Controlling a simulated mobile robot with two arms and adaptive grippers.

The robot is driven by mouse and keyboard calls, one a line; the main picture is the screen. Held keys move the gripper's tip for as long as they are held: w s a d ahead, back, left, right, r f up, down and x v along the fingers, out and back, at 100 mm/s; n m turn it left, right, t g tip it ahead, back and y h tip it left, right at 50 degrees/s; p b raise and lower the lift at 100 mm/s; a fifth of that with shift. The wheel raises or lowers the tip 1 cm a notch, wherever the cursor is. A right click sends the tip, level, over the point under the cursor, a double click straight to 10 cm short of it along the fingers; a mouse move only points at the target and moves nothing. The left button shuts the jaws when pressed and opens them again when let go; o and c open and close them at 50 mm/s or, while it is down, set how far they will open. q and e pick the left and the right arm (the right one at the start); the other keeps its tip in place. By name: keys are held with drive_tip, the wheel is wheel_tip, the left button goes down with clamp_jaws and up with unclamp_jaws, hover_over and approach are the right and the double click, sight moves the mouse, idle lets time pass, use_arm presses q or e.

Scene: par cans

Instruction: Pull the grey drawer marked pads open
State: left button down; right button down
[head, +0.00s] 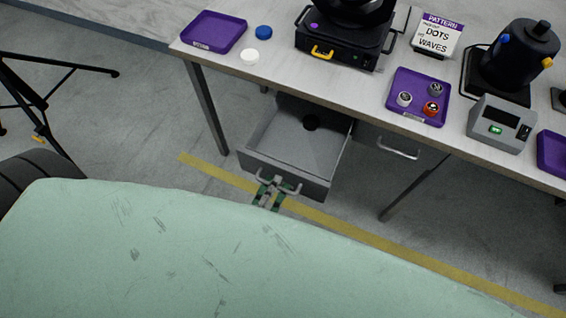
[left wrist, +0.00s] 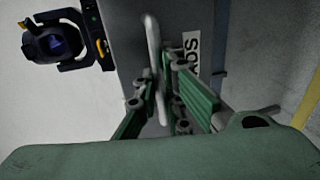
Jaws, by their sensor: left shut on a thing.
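The grey drawer (head: 312,186) hangs under the workbench and stands pulled out, with its inside showing in the head view. My left gripper (head: 270,190) is at the drawer's front, shut on the bar handle (head: 292,190). In the left wrist view the green fingers of my left gripper (left wrist: 162,88) lie on both sides of the pale handle (left wrist: 152,45). A white label (left wrist: 191,50) beside it is partly hidden by a finger; only some of its letters show. My right gripper is not in view.
A second grey drawer (head: 397,141) to the right is closed. On the bench (head: 215,58) are purple trays, a black stage light (head: 521,55), a grey box (head: 500,125) and a dots-and-waves sign (head: 437,38). Bench legs stand on both sides of the open drawer.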

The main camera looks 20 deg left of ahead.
use_arm(q)
drive_tip(key=v, duration=0.2)
drive_tip(key=shift+s+f, duration=0.2)
drive_tip(key=shift+s, duration=0.1)
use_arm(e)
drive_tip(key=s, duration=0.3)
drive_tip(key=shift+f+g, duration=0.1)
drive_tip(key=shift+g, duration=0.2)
use_arm(q)
drive_tip(key=c, duration=2.1)
unclamp_jaws()
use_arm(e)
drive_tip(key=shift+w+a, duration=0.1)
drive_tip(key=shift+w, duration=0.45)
